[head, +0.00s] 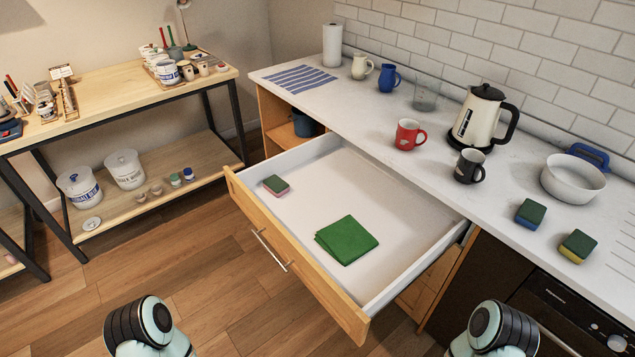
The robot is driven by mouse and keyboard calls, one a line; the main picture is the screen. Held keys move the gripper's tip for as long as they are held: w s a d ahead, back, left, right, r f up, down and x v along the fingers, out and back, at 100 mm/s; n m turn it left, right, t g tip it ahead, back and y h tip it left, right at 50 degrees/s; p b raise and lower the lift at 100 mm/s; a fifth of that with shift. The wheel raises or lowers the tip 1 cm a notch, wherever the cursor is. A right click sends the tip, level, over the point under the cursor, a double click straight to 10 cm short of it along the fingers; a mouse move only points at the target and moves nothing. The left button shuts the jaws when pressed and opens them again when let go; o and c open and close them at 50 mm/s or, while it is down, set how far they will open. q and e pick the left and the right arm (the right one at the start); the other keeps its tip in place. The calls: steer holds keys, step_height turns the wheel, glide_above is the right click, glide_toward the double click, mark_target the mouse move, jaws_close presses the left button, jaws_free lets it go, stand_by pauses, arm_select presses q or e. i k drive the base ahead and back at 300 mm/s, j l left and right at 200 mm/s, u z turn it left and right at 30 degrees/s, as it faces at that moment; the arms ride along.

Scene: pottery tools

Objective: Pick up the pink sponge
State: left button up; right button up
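The pink sponge (277,190) is a small block with a dark green top and a pink lower side. It lies flat in the open drawer (322,170), near its left front corner. A folded green cloth (346,240) lies in the same drawer, to the right of the sponge and apart from it. Parts of my two arms show at the bottom edge, one left of centre and one at the right. Both are well away from the sponge. Neither of my grippers shows in the head view.
The drawer's wooden front (290,255) sticks out over the floor. On the counter (380,120) stand a red mug (408,135), a dark mug (469,166), a kettle (480,120), a white bowl (572,180), a blue sponge (530,214) and a yellow sponge (577,246). Wooden shelving (150,95) stands left.

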mark_target(276, 185)
steer(key=i+j+z, duration=0.1)
steer(key=j+z, duration=0.15)
steer(key=i+j+z, duration=0.1)
steer(key=j+z, duration=0.2)
steer(key=i+j+z, duration=0.1)
steer(key=j+z, duration=0.45)
steer(key=j, duration=0.85)
